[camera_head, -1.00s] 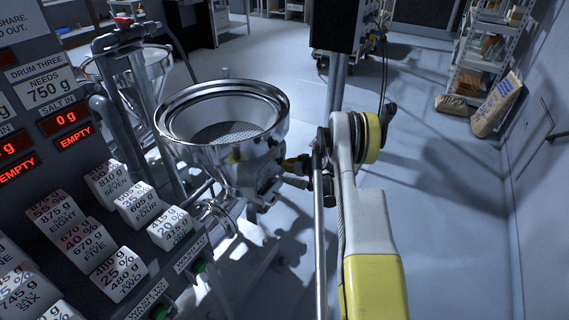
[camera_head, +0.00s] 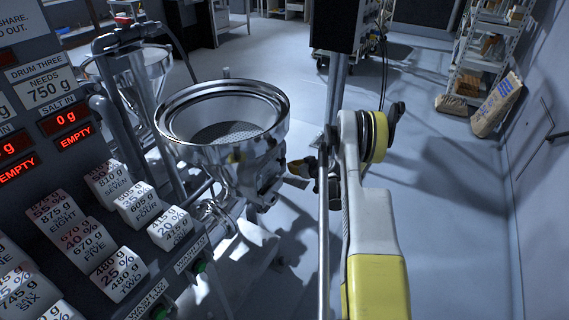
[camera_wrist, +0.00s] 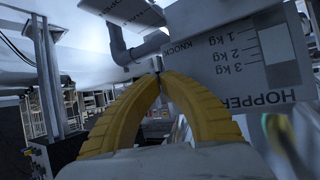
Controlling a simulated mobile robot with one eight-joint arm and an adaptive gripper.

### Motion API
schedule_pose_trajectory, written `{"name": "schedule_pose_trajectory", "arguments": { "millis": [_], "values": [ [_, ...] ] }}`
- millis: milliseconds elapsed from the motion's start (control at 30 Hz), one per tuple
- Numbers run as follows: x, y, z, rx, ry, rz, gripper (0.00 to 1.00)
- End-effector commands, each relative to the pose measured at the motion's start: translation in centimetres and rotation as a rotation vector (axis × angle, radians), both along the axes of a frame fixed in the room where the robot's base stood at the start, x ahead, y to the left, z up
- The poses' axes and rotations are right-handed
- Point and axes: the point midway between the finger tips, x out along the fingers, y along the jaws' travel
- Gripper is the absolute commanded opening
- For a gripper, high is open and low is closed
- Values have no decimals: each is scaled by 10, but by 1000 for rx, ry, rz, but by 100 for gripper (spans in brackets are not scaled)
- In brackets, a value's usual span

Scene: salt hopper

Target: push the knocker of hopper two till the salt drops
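A steel hopper (camera_head: 222,152) with a wide round rim and a mesh inside stands left of my arm in the head view. In the wrist view a pale hopper plate (camera_wrist: 225,75) shows upside down, with a 1 to 3 kg scale and the words HOPPER and KNOCK; its number is cut off. A bent grey pipe-like part (camera_wrist: 138,50) is beside the word KNOCK; I cannot tell whether it is the knocker. My gripper (camera_wrist: 158,74) is shut and empty, its yellow fingertips together just below that part. Contact cannot be told. It shows small right of the hopper in the head view.
A panel with salt blocks (camera_head: 122,275) and red displays (camera_head: 72,130) reading 0 g and EMPTY fills the left. Another hopper (camera_head: 150,65) stands behind. A dark box on a post (camera_head: 335,95) is beyond my arm. Floor at right is clear, with sacks (camera_head: 497,105) by a shelf.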

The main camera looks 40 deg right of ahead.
Motion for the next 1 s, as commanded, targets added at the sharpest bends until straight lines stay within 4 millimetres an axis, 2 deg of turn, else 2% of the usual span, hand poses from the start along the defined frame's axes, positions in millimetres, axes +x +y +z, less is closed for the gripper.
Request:
{"name": "schedule_pose_trajectory", "arguments": {
  "millis": [167,533,1000],
  "values": [
    [-9,-4,0,0,0,-1,0],
    [-42,-18,0,1,0,-2,0],
    [-46,-19,0,0,0,0,0]
  ]
}}
